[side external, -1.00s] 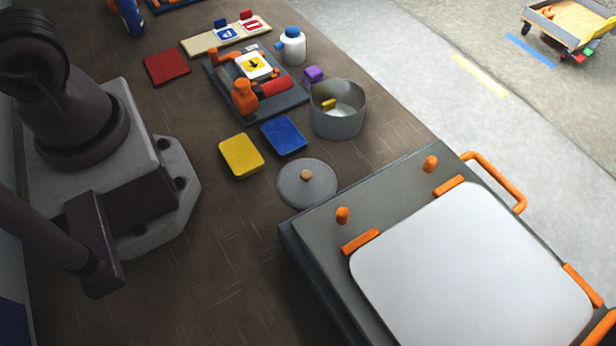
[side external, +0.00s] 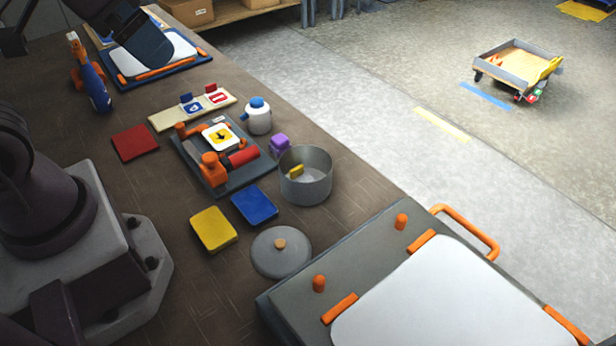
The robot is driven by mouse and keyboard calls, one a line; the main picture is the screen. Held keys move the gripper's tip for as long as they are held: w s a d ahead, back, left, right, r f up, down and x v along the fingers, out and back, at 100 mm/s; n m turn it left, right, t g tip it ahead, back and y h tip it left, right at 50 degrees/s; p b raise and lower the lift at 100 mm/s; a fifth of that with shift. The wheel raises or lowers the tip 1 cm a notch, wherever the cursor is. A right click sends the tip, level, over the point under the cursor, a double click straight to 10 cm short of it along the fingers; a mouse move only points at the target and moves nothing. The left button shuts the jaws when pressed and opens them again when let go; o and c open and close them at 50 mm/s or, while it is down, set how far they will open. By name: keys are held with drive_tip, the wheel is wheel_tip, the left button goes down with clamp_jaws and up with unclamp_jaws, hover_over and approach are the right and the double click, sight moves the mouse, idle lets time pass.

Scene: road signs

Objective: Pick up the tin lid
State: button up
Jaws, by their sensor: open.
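The tin lid (side external: 281,252) is a round grey disc with a small tan knob (side external: 280,244). It lies flat on the brown work surface (side external: 190,280), apart from the grey pot (side external: 305,178) above it in the picture. The pot is open and has a small yellow piece (side external: 296,171) inside. My gripper cannot be made out in the side external view; only parts of my arm show at the left edge.
The grey case (side external: 385,250) with orange fittings stands close to the lid's right. Yellow (side external: 214,229) and blue (side external: 255,205) tiles lie above-left of it. A sign board with an orange-and-red tool (side external: 218,160) is farther back. Bare surface lies below-left of the lid.

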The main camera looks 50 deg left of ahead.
drive_tip(key=shift+f, duration=0.1)
drive_tip(key=m+g, duration=0.6)
drive_tip(key=m, duration=1.2)
hover_over(279, 243)
wheel_tip(279, 243, down, 22)
wheel_tip(279, 243, down, 13)
drive_tip(key=shift+r, duration=0.15)
drive_tip(key=c, duration=0.8)
drive_tip(key=shift+o, duration=0.2)
